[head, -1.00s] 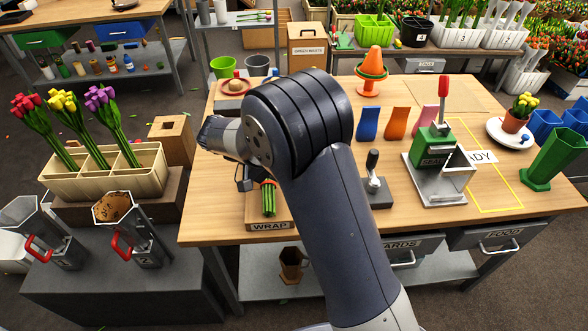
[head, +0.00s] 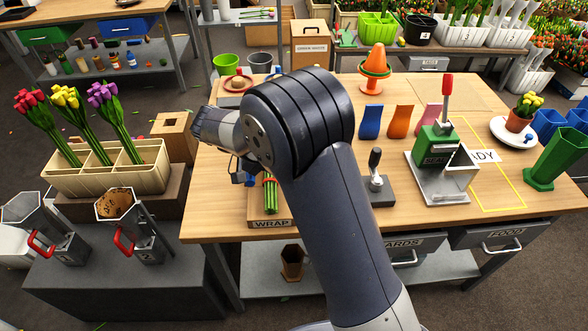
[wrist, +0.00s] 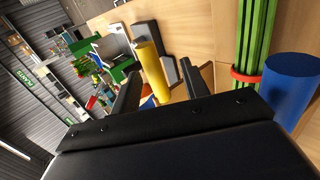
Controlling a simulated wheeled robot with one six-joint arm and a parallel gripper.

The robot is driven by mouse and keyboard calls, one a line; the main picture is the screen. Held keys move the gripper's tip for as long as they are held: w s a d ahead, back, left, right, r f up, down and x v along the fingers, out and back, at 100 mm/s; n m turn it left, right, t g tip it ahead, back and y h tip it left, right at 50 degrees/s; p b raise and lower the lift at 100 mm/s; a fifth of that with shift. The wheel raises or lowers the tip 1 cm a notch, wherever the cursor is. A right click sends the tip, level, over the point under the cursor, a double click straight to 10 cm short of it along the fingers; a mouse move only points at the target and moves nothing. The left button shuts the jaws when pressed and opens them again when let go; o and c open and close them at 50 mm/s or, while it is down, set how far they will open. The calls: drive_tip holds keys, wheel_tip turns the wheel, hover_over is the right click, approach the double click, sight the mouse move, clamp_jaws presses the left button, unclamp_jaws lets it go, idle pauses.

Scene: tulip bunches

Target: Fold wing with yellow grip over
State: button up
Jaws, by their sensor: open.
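The yellow grip (wrist: 151,72) is an upright-looking yellow cylinder in the wrist view, lying in the gap between the fingers of my gripper (wrist: 160,92). The fingers are apart, and I cannot tell whether either touches the grip. The wing that bears the grip is mostly hidden. Green stems (wrist: 247,45) with a red band (wrist: 245,76) lie to the right, with a blue cylinder (wrist: 290,88) beside them. In the head view, the stems (head: 270,196) lie at the station marked WRAP (head: 272,223). My arm hides much of the gripper and the yellow grip there.
A lever device (head: 375,180) and a green press (head: 436,150) stand to the right on the wooden bench.

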drive_tip(key=v, duration=0.8)
drive_tip(key=shift+a+r, duration=0.25)
drive_tip(key=shift+a, duration=0.05)
